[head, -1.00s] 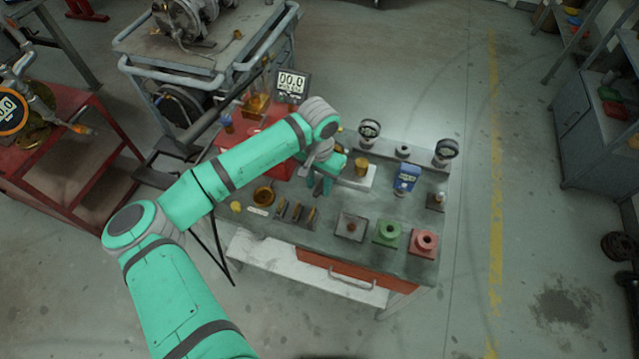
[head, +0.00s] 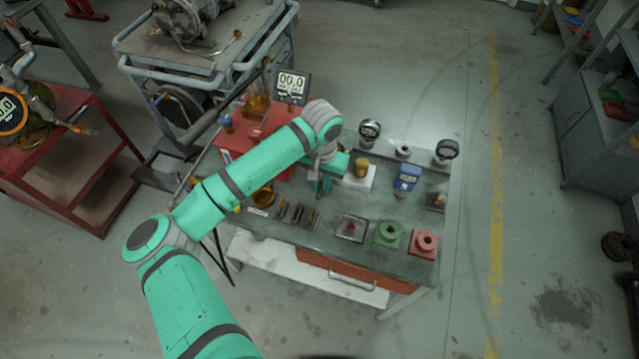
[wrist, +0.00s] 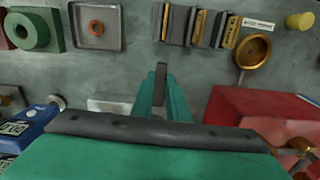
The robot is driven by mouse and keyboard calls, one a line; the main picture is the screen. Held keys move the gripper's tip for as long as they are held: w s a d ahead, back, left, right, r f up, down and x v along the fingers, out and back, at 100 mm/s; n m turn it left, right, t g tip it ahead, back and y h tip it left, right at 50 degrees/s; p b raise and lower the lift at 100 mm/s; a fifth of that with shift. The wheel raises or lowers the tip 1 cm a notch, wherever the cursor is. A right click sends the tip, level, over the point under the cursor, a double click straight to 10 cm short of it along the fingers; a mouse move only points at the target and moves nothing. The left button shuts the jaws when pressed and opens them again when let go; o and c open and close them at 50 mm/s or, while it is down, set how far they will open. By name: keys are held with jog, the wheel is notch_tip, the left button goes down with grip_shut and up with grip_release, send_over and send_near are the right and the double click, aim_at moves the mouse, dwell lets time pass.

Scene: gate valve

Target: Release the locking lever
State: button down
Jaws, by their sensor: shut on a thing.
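My gripper (head: 321,184) is low over the grey bench, beside the red unit. In the wrist view, its teal fingers (wrist: 161,100) are shut on a narrow dark grey bar (wrist: 160,76), which appears to be the locking lever. The bar stands out between the fingers toward the row of slim brackets. What it joins to is hidden behind my gripper's body. In the head view, my gripper and forearm cover it.
The red unit (wrist: 265,108) is close on one side, a white block (wrist: 110,103) and blue meter (wrist: 30,125) on the other. The bench also holds a brass cup (wrist: 254,49), a square tray (wrist: 98,28) and a green flange (head: 388,233). Gauges line the far edge.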

aim_at(321, 190)
jog(key=shift+d+n, duration=0.3)
jog(key=shift+a, duration=0.2)
jog(key=c, duration=1.7)
grip_release()
jog(key=shift+s, duration=0.1)
notch_tip(321, 190, up, 11)
jog(key=shift+f, duration=0.1)
